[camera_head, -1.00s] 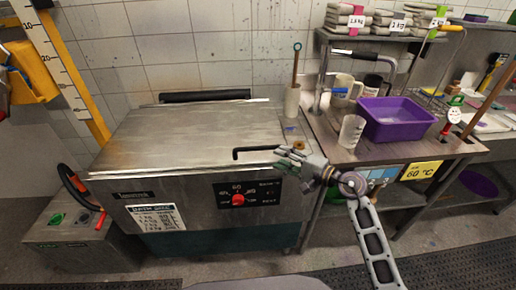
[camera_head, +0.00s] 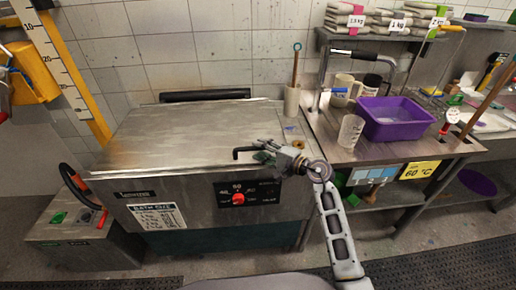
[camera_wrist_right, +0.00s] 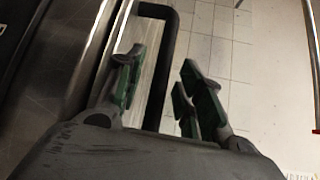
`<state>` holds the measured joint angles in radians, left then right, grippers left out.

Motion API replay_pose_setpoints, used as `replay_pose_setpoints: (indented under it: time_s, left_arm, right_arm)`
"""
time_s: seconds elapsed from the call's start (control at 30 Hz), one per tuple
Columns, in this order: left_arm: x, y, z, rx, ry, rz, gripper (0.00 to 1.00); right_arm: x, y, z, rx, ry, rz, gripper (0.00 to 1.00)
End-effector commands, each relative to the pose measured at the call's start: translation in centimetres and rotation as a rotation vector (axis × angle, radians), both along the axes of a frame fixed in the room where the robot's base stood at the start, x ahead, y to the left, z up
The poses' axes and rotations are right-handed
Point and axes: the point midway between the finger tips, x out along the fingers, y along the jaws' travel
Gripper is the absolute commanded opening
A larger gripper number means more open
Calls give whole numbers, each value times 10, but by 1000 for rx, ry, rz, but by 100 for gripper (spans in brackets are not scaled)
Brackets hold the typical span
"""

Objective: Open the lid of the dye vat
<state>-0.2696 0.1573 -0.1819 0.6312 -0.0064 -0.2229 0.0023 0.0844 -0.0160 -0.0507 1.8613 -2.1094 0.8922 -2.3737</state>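The dye vat (camera_head: 215,190) is a steel box with its flat lid (camera_head: 190,130) lying shut. A black handle (camera_head: 243,151) stands out at the lid's front edge, its right part hidden behind my right gripper (camera_head: 264,155). In the right wrist view the gripper (camera_wrist_right: 160,85) has its two green-padded fingers spread apart. The black handle (camera_wrist_right: 164,60) shows between them, and no grip on it is visible. My left gripper is in neither view.
A purple tub (camera_head: 397,118) and a clear beaker (camera_head: 351,131) stand on the steel bench at right. A stick in a white holder (camera_head: 292,101) is at the lid's right rear. A grey box (camera_head: 80,235) stands on the floor at left.

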Motion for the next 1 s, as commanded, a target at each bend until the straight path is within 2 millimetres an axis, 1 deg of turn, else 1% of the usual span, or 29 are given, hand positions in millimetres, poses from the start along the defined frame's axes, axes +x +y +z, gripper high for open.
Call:
replay_pose_setpoints:
  time_s: [0.1, 0.2, 0.67, 0.77, 0.97, 1.0]
  left_arm:
    - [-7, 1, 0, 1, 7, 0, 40]
    - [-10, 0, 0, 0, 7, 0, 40]
    - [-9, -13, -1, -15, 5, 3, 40]
    - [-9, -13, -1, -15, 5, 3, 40]
    - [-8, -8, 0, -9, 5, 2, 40]
    - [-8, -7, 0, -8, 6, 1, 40]
  right_arm:
    - [7, 6, 0, 3, 0, -1, 37]
    - [10, 10, -1, 1, 0, 0, 37]
    - [14, 14, -2, 0, 0, 0, 37]
    - [14, 14, -2, 0, 0, 0, 27]
    - [14, 14, -2, 0, 0, 0, 1]
    - [14, 14, -3, 0, 0, 0, 0]
